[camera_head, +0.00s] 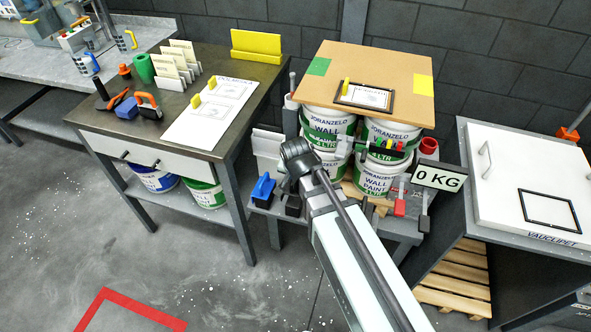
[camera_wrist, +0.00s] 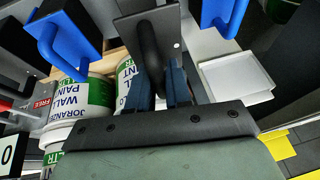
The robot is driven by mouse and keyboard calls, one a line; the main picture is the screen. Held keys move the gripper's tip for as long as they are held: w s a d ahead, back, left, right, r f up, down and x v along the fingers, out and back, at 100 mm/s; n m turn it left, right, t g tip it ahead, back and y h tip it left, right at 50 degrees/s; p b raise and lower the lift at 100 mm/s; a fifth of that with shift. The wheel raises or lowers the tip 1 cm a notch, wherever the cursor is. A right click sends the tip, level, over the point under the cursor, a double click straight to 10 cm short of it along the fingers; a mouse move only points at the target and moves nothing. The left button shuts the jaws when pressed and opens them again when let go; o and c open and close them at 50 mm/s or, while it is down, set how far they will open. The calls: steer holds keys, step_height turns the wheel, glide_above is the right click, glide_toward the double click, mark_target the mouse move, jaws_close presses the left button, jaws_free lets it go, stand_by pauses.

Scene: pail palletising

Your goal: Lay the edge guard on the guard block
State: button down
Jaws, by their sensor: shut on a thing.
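In the wrist view my gripper (camera_wrist: 162,85) is shut on a dark handle (camera_wrist: 149,48) standing up from a dark plate-like piece, between its two blue-grey fingers. I cannot tell whether this held piece is the edge guard. In the head view my forearm hides most of my gripper, and a black block (camera_head: 293,205) shows just below its end. A long yellow angled piece (camera_head: 256,45) stands at the back edge of the left bench; it may be an edge guard or its block. I cannot make out the guard block for certain.
Several paint pails (camera_head: 327,125) carry a brown board (camera_head: 410,68) close behind my arm. A blue-handled block (camera_head: 263,190) stands beside the black one, and it shows in the wrist view (camera_wrist: 62,42). A white-topped scale (camera_head: 520,165) is at right. Open floor lies front left.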

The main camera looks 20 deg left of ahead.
steer(key=shift+f, duration=2.75)
steer(key=shift+f, duration=0.25)
steer(key=c, duration=1)
jaws_free()
steer(key=v, duration=1.3)
steer(key=shift+s+r, duration=0.15)
steer(key=shift+r, duration=0.2)
